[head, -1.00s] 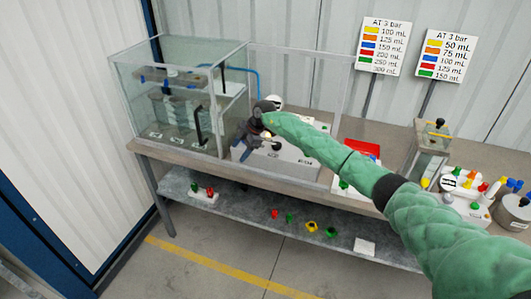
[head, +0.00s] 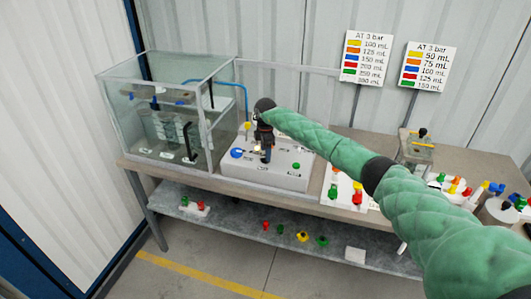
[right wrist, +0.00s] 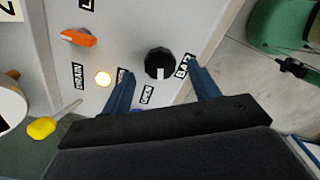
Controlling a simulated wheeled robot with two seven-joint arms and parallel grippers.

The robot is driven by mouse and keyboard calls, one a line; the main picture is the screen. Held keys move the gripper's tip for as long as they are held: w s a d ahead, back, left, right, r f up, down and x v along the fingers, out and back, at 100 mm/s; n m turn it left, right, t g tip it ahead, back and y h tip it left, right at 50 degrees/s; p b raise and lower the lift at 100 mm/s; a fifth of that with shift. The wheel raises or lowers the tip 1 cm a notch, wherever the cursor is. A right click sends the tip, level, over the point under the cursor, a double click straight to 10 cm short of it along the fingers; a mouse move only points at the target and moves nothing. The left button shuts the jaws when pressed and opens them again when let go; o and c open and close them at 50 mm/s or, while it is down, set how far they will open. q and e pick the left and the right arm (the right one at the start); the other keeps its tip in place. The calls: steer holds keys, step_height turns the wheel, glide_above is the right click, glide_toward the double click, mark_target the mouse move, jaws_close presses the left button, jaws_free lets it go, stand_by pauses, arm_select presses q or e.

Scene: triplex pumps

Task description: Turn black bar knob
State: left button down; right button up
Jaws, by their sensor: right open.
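The black bar knob (right wrist: 160,64) is a round black knob with a white mark, on the grey panel (right wrist: 125,30) in the right wrist view. It lies near a "BAR" label and an "OPEN" label. My right gripper (right wrist: 159,74) is open, with its blue fingers on either side of the knob in the picture; contact cannot be told. In the head view my right gripper (head: 266,154) points down over the pale control box (head: 290,176). I cannot make out the knob there. My left gripper is not in view.
An orange knob (right wrist: 79,38) labelled DRAIN and a lit round button (right wrist: 103,78) are left of the black knob. A glass tank (head: 125,105) stands left of the box. Several coloured parts lie on the lower shelf (head: 225,215).

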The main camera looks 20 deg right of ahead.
steer(key=shift+f+p, duration=0.3)
steer(key=shift+f, duration=1.1)
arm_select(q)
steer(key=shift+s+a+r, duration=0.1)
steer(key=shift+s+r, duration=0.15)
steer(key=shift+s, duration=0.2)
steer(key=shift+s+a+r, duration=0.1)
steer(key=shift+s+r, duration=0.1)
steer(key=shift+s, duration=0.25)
